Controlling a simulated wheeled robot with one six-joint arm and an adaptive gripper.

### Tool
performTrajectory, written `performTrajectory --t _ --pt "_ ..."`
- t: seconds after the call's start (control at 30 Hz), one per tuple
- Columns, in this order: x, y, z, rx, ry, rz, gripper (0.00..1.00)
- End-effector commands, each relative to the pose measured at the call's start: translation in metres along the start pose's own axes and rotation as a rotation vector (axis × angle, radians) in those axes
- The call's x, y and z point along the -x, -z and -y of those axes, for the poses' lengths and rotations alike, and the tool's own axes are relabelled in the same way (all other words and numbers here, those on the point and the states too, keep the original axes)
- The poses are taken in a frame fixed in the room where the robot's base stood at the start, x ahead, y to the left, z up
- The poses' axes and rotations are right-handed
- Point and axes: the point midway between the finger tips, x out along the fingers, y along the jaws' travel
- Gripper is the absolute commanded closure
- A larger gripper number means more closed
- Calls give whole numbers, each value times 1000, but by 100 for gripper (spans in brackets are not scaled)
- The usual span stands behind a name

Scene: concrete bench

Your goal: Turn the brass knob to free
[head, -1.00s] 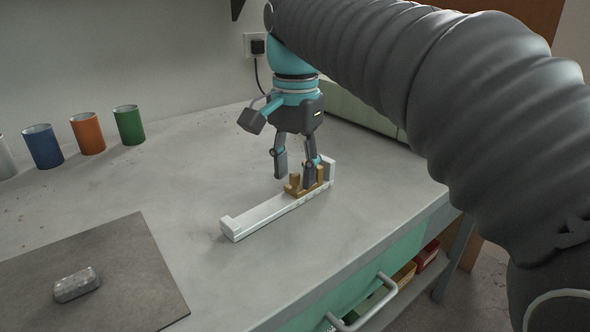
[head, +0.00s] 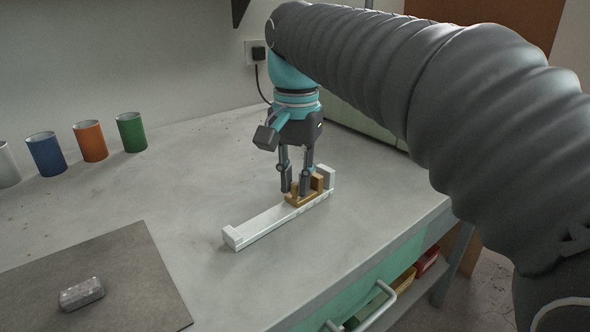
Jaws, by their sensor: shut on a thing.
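A white rail-like bar (head: 262,227) lies on the concrete bench, with a raised block at each end. A brass piece (head: 317,183) with upright parts sits on the bar towards its far right end. I cannot make out a round knob or any marking on it. My gripper (head: 295,190) points down over the brass piece, and its two fingers are shut on an upright part of it. The fingers hide most of the gripped part.
A grey mat (head: 125,270) with a small metal block (head: 81,293) lies at the front left. Blue (head: 46,154), orange (head: 91,141) and green (head: 131,132) cups stand along the wall. A drawer handle (head: 362,310) juts from the bench front. Bench left of the bar is clear.

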Motion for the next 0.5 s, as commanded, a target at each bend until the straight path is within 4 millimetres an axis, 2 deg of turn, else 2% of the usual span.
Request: performTrajectory --t 0.4,0.43,0.5 --pt "0 0 0 50 2 -1 100" --pt "0 0 0 50 2 -1 77" --pt "0 0 0 50 1 -1 59"
